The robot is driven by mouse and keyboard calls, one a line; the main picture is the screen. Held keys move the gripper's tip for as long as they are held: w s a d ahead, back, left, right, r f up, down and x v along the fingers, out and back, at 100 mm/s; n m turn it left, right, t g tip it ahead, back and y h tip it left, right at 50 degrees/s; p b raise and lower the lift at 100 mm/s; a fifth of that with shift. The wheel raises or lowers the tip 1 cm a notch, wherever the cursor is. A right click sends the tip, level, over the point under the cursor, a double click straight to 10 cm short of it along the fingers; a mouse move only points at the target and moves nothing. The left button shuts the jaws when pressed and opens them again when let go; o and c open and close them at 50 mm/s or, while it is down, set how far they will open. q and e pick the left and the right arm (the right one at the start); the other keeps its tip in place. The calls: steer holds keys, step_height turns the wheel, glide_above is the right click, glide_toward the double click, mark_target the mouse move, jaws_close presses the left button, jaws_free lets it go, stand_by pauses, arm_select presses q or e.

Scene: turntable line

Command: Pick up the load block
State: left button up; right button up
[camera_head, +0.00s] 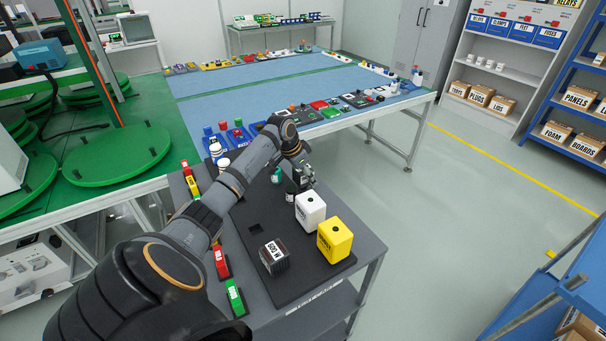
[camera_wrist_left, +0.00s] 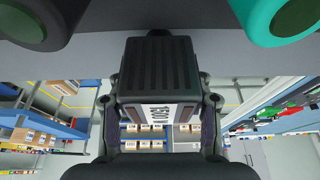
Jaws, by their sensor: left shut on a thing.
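My left gripper (camera_head: 300,178) is shut on a dark ribbed block, which I take to be the load block. In the left wrist view the load block (camera_wrist_left: 158,65) sits between the fingers of the left gripper (camera_wrist_left: 158,115), with a white label marked roughly "1500". In the head view the gripper and the arm largely hide it, and its height above the cart cannot be told. A second dark block (camera_head: 273,258) with a white label stands on the cart's dark board (camera_head: 246,208). My right gripper is not in view.
A white block (camera_head: 310,209) and a yellow block (camera_head: 334,240) stand on the board near the gripper. Red and green blocks (camera_head: 235,297) line the cart's left side. A blue-topped table (camera_head: 260,90) lies beyond.

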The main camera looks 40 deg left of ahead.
arm_select(q)
jaws_close()
steer(key=shift+r, duration=0.1)
step_height(320, 180, up, 10)
steer(key=shift+f+b, duration=0.1)
steer(key=shift+b, duration=0.35)
